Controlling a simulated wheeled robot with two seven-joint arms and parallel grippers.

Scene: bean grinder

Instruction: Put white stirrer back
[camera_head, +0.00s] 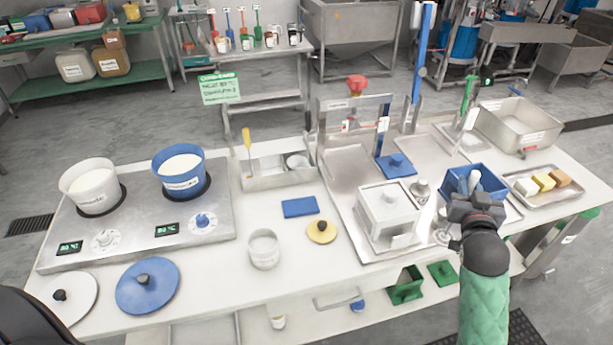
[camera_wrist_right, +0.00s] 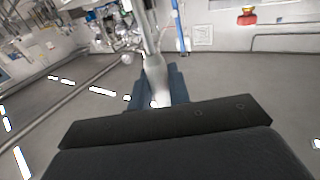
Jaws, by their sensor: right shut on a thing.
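My right gripper (camera_head: 476,200) is at the right of the table, at the near side of a blue bin (camera_head: 452,183). It is shut on a white stirrer (camera_wrist_right: 155,76), which runs up and away between its fingers in the right wrist view. In the head view a short white piece, seemingly the stirrer (camera_head: 475,180), shows just beyond the gripper, in front of the bin's inside. Whether it touches the bin cannot be told. The stirrer's lower part is hidden by the gripper. My left gripper is not in view.
A white lidded box (camera_head: 388,217) stands left of the gripper. A tray with several blocks (camera_head: 525,187) lies to the right, and a metal basin (camera_head: 519,122) behind. A tall blue-handled tool (camera_head: 422,50) rises behind. White pot (camera_head: 92,187) and blue pot (camera_head: 179,172) sit at left.

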